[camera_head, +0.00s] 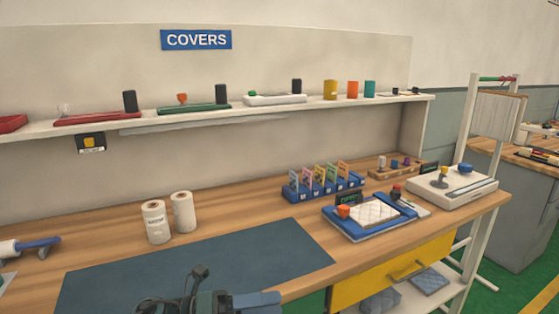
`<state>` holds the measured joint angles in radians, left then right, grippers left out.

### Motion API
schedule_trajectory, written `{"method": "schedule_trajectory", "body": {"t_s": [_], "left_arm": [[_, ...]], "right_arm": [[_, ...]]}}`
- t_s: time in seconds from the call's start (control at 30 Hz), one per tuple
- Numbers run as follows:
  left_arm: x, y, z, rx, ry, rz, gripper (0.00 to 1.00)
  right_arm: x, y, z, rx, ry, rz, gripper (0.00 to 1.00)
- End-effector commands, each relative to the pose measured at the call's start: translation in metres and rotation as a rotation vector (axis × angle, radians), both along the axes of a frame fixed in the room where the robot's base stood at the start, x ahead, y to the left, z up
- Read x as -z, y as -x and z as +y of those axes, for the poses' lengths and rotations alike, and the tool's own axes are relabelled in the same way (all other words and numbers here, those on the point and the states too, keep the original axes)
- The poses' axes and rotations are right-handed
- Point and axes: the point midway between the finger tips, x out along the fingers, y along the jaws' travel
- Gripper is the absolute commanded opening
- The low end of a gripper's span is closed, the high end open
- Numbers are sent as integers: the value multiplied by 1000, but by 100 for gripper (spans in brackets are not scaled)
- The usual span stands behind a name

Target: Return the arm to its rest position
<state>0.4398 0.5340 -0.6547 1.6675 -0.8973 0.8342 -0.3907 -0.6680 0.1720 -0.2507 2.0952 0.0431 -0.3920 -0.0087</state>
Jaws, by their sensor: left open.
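My left gripper (208,296) shows at the bottom edge, dark with a blue-grey part on its right side. It is open, and nothing shows between its fingers. It is over the front edge of the dark blue mat (205,262), and the picture edge cuts off much of it. A white quilted mattress piece (374,213) lies on a blue tray (352,232) on the right of the bench, well apart from the gripper. An orange knob stands beside the piece. My right gripper is not in view.
Two white rolls (156,222) stand behind the mat. A blue rack (320,190) with colored cards and a white scale-like device (452,186) stand to the right. A blue-handled tool (38,244) lies far left. A shelf (230,113) runs above. The mat's surface is clear.

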Motion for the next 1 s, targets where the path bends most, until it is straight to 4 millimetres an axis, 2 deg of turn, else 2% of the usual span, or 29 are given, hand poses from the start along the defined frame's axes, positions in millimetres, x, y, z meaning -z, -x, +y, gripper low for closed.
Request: {"method": "schedule_trajectory", "body": {"t_s": [0.07, 0.17, 0.27, 0.33, 0.47, 0.5, 0.6, 0.7, 0.8, 1.0], "left_arm": [[-1, 5, -2, -125, 190, 221, 82], [9, 3, 11, -293, 402, 511, 82], [36, 6, 33, -472, 590, 822, 82], [64, 15, 53, -600, 710, 1046, 82], [126, 52, 85, -836, 898, 1456, 82], [143, 67, 93, -903, 944, 1567, 82], [178, 105, 107, -1039, 1033, 1798, 82], [199, 134, 114, -1127, 1082, 1944, 82], [208, 149, 117, -1171, 1101, 2015, 82], [209, 151, 117, -1177, 1105, 2026, 82]], "right_arm": [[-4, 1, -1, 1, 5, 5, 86], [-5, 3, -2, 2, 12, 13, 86], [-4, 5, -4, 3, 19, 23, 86], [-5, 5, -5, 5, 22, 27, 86], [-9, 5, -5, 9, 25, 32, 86], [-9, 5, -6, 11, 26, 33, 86], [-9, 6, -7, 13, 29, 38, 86], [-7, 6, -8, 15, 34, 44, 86], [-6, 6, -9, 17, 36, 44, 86], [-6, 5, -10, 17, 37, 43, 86]]}}
